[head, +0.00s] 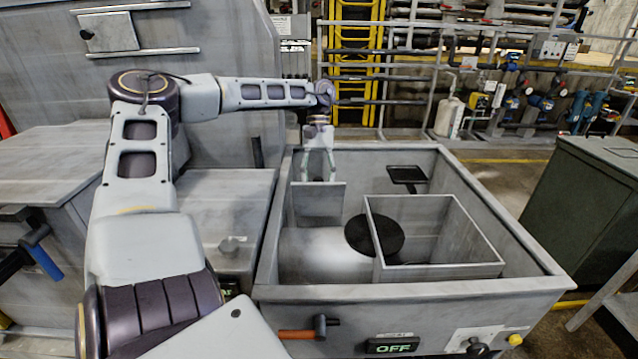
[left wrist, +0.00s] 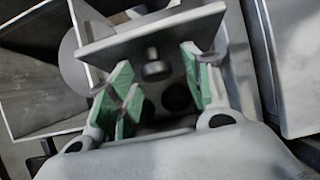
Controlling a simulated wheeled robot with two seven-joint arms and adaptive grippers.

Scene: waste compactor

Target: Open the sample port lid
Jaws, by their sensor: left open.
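A flat grey plate (head: 318,200), which looks like the sample port lid, stands inside the open grey bin at its back left. In the left wrist view the plate (left wrist: 150,38) has a small round knob (left wrist: 155,69) on the side facing my gripper. My left gripper (head: 318,176) points down at the plate's upper edge in the head view. In the left wrist view its green-padded fingers (left wrist: 158,78) are open, one on each side of the knob; contact cannot be told. Two dark round spots show below the knob. My right gripper is out of view.
The bin's grey rim (head: 415,294) surrounds the plate, a grey cylinder (head: 318,254), a dark disc (head: 374,235) and an open square hopper (head: 435,271). An OFF display (head: 393,346) is on the front.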

